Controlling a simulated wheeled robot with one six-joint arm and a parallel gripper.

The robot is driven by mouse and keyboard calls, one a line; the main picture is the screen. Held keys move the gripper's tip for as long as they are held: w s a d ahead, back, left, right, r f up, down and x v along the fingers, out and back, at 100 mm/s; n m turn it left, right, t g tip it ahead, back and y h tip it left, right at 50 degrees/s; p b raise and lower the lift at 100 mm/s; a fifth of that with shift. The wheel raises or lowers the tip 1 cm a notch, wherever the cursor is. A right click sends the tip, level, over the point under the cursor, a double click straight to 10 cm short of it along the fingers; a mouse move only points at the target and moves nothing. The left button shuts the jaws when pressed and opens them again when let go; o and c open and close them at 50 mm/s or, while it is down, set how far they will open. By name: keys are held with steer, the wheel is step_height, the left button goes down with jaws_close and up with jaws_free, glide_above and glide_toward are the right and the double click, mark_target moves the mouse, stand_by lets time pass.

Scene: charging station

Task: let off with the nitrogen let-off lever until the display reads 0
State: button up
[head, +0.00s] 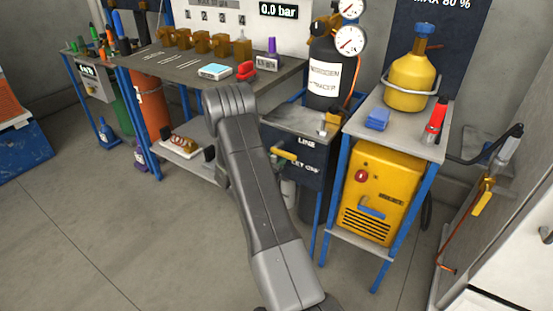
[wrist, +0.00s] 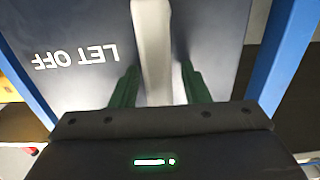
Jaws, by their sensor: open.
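In the wrist view a pale grey bar, which I take for the let-off lever (wrist: 154,45), runs down between the two green fingers of my gripper (wrist: 160,84). My gripper is open, with one finger on each side of the bar and slight gaps visible. The bar's lower end is hidden behind the gripper body. The dark panel (wrist: 80,25) behind it carries the words LET OFF, upside down here. In the head view this panel (head: 308,172) is partly hidden by my arm, and I cannot make out the fingers there. A display (head: 278,11) reads 0.0 bar.
The black nitrogen bottle (head: 325,80) with two gauges (head: 350,40) stands above the panel. A yellow machine (head: 376,195) in a blue-legged frame is right of it. A workbench (head: 175,72) with small parts is at left. The floor (head: 130,235) in front is clear.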

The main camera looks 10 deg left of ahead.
jaws_close()
